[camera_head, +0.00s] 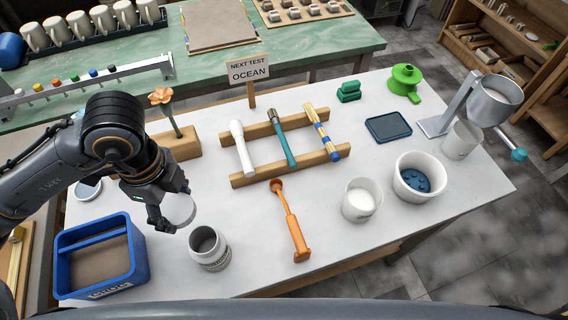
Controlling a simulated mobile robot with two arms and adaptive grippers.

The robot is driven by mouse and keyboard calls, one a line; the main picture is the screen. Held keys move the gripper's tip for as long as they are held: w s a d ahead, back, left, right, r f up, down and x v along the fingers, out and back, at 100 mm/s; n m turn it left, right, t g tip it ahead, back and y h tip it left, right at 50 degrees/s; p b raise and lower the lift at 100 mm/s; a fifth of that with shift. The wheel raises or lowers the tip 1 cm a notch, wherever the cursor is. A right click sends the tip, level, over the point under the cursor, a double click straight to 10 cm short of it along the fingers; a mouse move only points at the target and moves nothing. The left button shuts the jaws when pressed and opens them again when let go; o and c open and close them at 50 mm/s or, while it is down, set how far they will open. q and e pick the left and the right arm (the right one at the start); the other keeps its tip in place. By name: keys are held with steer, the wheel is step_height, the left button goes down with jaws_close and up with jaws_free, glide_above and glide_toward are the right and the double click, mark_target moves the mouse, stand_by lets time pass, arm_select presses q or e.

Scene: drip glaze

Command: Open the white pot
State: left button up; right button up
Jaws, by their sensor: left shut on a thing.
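My left gripper (168,208) is shut on a round white lid (181,211), held tilted above the table's left part. Another white pot (362,215), open with white contents, stands at the middle right. I cannot tell from the picture which one the lid belongs to. My right gripper is not in view.
A blue bin (128,265) stands at the front left. A flower in a wooden block (182,148) is behind my left gripper. An orange tool (297,235) and a wooden rack (245,180) occupy the middle. A white bowl (404,193) stands right.

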arm_select(q)
steer(key=shift+n, duration=0.5)
steer(key=shift+w+d+f, duration=0.1)
steer(key=shift+w, duration=0.25)
steer(key=w+d+f+p, duration=0.2)
steer(key=w+f+p, duration=0.1)
steer(key=w, duration=0.4)
glide_above(217, 184)
steer(key=f, duration=0.3)
steer(key=f+p, duration=0.1)
steer(key=f, duration=0.1)
steer(key=shift+s+a+f, duration=0.15)
steer(key=shift+s+f, duration=0.15)
steer(key=shift+s, duration=0.1)
steer(key=shift+w+f, duration=0.4)
steer(key=shift+f, duration=0.1)
step_height(217, 184, down, 2)
steer(key=shift+f+p, duration=0.1)
steer(key=shift+p, duration=0.75)
steer(key=shift+f, duration=0.7)
steer(key=o, duration=1.3)
steer(key=shift+r, duration=0.1)
